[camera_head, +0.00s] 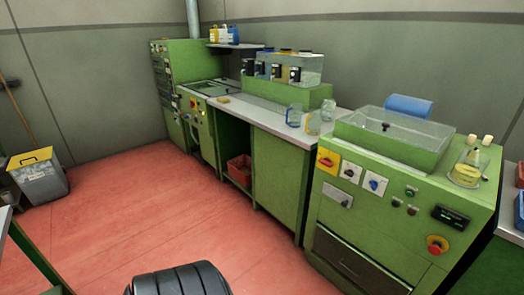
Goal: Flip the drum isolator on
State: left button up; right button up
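A green machine (400,235) with a sloping front panel stands at the right. At the panel's upper left is a rotary switch with a red handle on a yellow plate (327,161). Beside it are a black rotary switch on a white plate (350,172) and a blue one on a white plate (375,184). The labels are too small to read, so I cannot tell which switch is the drum isolator. The red handle looks roughly level, but its marked position is unreadable. Neither of my grippers is in view.
The panel also has small push buttons, a dark display (450,216) and a red emergency-stop knob (437,244). A flask (467,168) and corks stand on top. A counter (262,113) with glass jugs runs left. A bin (38,176) stands far left. The red floor is largely clear.

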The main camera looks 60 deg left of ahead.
aim_at(326, 162)
jog(key=u, duration=1.35)
jog(key=i+j, duration=0.2)
jog(key=j, duration=0.15)
jog(key=i+j+z, duration=0.1)
jog(key=i+j, duration=0.3)
jog(key=j, duration=0.25)
jog(key=i+j, duration=0.2)
jog(key=j, duration=0.15)
jog(key=i+j+z, duration=0.1)
jog(key=j, duration=0.3)
jog(key=i+j, duration=0.3)
jog(key=i+j+z, duration=0.1)
jog(key=j, duration=0.3)
jog(key=i+j, duration=0.25)
jog(key=j, duration=0.15)
